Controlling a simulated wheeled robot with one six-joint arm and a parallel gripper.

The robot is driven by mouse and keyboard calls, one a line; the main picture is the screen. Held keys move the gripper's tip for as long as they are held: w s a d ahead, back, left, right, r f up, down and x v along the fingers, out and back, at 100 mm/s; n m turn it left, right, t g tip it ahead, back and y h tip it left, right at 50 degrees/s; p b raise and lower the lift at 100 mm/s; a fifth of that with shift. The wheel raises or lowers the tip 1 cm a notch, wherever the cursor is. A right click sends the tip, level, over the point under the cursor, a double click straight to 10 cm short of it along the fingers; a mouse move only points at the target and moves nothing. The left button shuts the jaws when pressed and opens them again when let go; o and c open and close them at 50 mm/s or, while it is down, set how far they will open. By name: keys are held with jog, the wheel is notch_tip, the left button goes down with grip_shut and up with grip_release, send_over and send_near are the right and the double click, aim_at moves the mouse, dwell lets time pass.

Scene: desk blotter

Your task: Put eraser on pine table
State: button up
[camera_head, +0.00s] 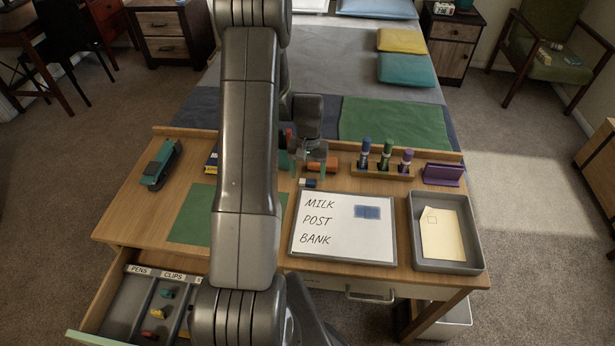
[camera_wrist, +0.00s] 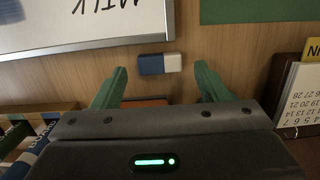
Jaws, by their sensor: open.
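The eraser (camera_head: 308,183) is a small block, part white and part blue. It lies on the bare wood of the pale wooden table (camera_head: 120,212), just behind the whiteboard's back edge. In the wrist view the eraser (camera_wrist: 160,64) lies crosswise just ahead of the space between my two green fingers. My gripper (camera_head: 308,167) is open and empty, above the table near the eraser. The fingers also show in the wrist view (camera_wrist: 161,72), spread wider than the eraser's length. The arm hides part of the table.
A whiteboard (camera_head: 330,245) with writing and a blue patch lies in front. A marker holder (camera_head: 382,171), purple stand (camera_head: 443,175) and grey tray (camera_head: 447,267) are to the right. A stapler (camera_head: 161,165) and green mat (camera_head: 192,220) are left. A drawer (camera_head: 120,300) stands open.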

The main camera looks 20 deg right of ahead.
notch_tip(320, 180, up, 10)
jog(key=w, duration=0.1)
jog(key=shift+d+f+b, duration=0.15)
jog(key=shift+d+b, duration=0.15)
jog(key=shift+d, duration=0.05)
